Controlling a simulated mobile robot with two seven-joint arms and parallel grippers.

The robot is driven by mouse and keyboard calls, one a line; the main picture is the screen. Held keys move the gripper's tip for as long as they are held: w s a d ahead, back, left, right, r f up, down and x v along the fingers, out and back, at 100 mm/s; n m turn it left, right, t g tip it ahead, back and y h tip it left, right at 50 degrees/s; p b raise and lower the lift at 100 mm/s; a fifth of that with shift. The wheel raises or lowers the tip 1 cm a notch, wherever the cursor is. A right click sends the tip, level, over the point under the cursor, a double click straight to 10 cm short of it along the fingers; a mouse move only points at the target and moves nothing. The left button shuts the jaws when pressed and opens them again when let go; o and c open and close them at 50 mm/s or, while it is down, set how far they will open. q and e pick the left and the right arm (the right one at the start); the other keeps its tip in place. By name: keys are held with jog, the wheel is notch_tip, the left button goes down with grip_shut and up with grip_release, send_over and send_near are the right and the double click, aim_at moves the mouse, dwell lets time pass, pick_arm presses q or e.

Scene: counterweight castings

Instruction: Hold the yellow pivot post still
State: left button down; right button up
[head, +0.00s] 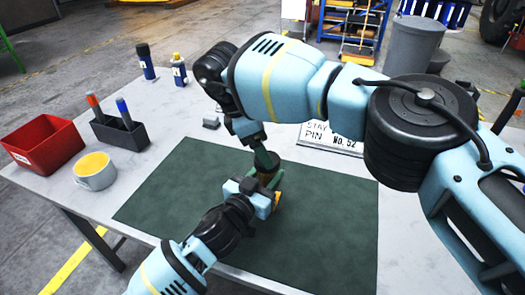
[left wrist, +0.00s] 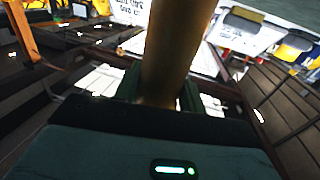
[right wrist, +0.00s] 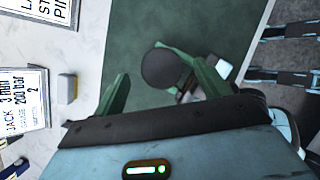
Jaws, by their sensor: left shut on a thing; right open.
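The yellow pivot post (left wrist: 178,45) rises between the fingers of my left gripper (left wrist: 160,92) in the left wrist view, and they are shut on it. In the head view my left gripper (head: 270,183) reaches in low over the green mat (head: 325,225), and the post is mostly hidden by the grippers. My right gripper (head: 264,158) comes down from above, close to the left one. In the right wrist view it is open (right wrist: 163,85), with a dark round top (right wrist: 165,68) showing between its fingers. I cannot tell how far below them it lies.
A red bin (head: 40,143), a mug (head: 95,177) with yellow inside and a dark holder (head: 122,135) with two markers stand at the left. Two bottles (head: 146,62) (head: 179,70) stand behind. A lettered sign (head: 335,146) lies beyond the mat. The mat's left and right parts are clear.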

jog(key=shift+r, duration=0.8)
jog(key=shift+c, duration=0.3)
